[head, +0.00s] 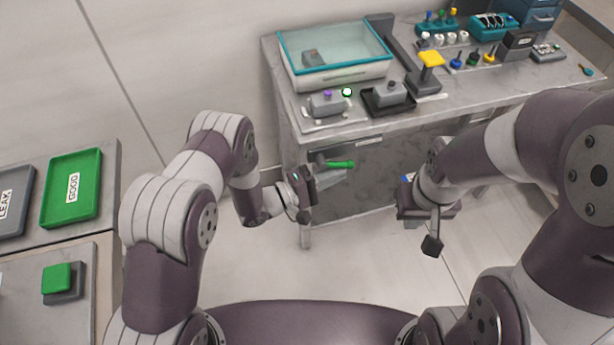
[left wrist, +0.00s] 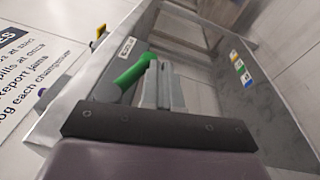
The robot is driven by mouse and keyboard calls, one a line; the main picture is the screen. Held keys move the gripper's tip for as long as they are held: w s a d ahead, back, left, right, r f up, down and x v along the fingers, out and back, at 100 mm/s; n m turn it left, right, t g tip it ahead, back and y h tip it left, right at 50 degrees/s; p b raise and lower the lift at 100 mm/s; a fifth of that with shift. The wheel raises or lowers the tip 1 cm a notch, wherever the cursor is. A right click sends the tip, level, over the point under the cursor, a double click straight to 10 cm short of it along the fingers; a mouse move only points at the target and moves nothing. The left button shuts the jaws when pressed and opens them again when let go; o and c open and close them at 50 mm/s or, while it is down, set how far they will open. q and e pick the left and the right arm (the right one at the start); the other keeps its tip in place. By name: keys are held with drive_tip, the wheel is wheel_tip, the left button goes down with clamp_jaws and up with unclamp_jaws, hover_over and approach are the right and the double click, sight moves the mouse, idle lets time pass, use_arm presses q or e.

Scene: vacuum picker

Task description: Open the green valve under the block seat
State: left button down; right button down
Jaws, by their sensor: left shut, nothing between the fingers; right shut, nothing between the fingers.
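The green valve (head: 341,164) shows as a lever under the front edge of the workbench, below the grey block with a purple top (head: 327,104) on a light plate. In the left wrist view the lever (left wrist: 137,72) slants just left of my fingers. My left gripper (head: 330,171) is shut and empty beside the lever; I cannot tell whether they touch. Its closed fingers also show in the left wrist view (left wrist: 163,85). The valve's body is mostly hidden. My right gripper (head: 424,216) is shut and empty, in front of the bench, away from the valve.
A teal-rimmed clear box (head: 335,55) stands on the bench. A second grey block (head: 390,93) sits in a black tray beside a yellow-topped device (head: 431,60). At left, a side table holds a green tray (head: 72,188) and a green button (head: 57,278). The floor between is clear.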

use_arm(q)
drive_tip(key=shift+w+d+r, duration=0.1)
drive_tip(key=shift+d+r, duration=0.15)
idle(0.5)
drive_tip(key=shift+w+d, duration=0.1)
drive_tip(key=shift+d, duration=0.05)
idle(0.3)
idle(0.8)
drive_tip(key=p+v, duration=0.1)
drive_tip(key=v, duration=1.2)
drive_tip(key=shift+d+f, duration=0.1)
